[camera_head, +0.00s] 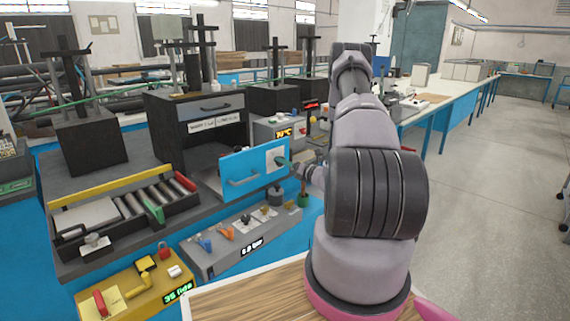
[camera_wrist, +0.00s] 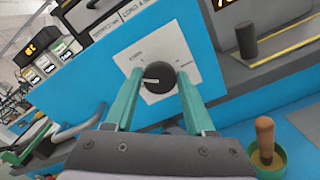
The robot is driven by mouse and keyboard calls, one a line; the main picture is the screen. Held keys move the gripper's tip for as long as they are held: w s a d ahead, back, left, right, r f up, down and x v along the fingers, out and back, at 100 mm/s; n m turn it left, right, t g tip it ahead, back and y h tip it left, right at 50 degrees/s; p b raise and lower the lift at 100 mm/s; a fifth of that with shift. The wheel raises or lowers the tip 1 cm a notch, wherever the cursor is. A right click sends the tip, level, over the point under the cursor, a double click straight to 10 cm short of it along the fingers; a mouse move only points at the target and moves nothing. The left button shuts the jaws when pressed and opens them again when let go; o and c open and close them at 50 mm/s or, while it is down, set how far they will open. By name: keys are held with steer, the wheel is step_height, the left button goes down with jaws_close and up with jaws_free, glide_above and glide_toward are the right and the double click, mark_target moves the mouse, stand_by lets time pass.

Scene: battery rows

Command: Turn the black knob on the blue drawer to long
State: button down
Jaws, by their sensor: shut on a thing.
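The blue drawer (camera_head: 238,179) has a white plate (camera_head: 271,154) on the right part of its front and a handle to the left. In the wrist view, the round black knob (camera_wrist: 158,79) sits on the white plate (camera_wrist: 150,45). Its white pointer line points left in the picture. The labels around it are too small to read. My gripper (camera_wrist: 160,80) has its two teal fingers on either side of the knob, shut on it. In the head view, my gripper (camera_head: 281,161) reaches the plate from the right and hides the knob.
A grey panel (camera_head: 228,250) with small knobs and valves stands below the drawer. A yellow box (camera_head: 135,286) with a green display is at the front left. A roller tray (camera_head: 120,212) lies left of the drawer. The floor to the right is open.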

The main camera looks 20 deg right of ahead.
steer(key=m, duration=0.4)
steer(key=shift+f+m, duration=0.1)
steer(key=shift+m, duration=0.3)
stand_by(0.4)
steer(key=shift+c, duration=1.3)
jaws_free()
steer(key=shift+d, duration=0.1)
steer(key=v, duration=1)
steer(key=shift+s, duration=0.4)
steer(key=shift+d, duration=0.1)
